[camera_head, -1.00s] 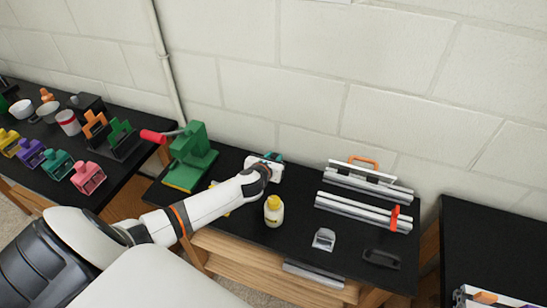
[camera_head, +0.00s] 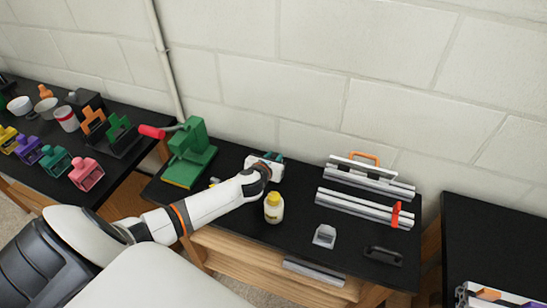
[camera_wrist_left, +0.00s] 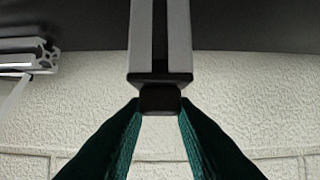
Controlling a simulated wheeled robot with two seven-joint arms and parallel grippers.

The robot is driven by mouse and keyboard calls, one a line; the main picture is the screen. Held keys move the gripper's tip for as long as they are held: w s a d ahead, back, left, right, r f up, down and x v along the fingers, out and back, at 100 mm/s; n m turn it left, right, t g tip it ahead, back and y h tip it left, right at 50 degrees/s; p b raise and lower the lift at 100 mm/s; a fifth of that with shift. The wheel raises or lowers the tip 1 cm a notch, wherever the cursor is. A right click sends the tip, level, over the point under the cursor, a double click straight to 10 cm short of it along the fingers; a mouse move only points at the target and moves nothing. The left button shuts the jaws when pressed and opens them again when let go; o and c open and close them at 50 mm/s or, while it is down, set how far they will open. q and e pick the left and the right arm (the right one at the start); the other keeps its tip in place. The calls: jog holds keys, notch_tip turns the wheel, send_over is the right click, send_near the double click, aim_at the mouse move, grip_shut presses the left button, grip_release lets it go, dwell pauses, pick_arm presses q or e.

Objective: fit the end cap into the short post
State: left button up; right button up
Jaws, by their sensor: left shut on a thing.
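My left gripper (camera_head: 278,158) is over the back middle of the black table, its teal fingertips pointing away towards the wall. In the left wrist view the two teal fingers (camera_wrist_left: 161,118) are shut on the small black end cap (camera_wrist_left: 161,99). The cap is at the end of a grey slotted bar, seemingly the short post (camera_wrist_left: 176,38), lined up with it. I cannot tell whether the cap is seated or only against the end. In the head view the hand hides both cap and post. My right gripper is not in view.
A yellow-capped bottle (camera_head: 273,208) stands just in front of my left forearm. A green press (camera_head: 190,155) with a red handle is to the left. Grey extrusion bars (camera_head: 362,207) lie to the right, with a grey bracket (camera_head: 324,236) and a black handle (camera_head: 382,256) nearer the front.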

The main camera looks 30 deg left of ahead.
pick_arm(q)
jog(key=o, duration=1)
jog(key=shift+o, duration=0.2)
jog(key=v, duration=1.2)
jog(key=shift+b, duration=0.4)
jog(key=shift+s+f, duration=0.1)
jog(key=shift+f, duration=0.05)
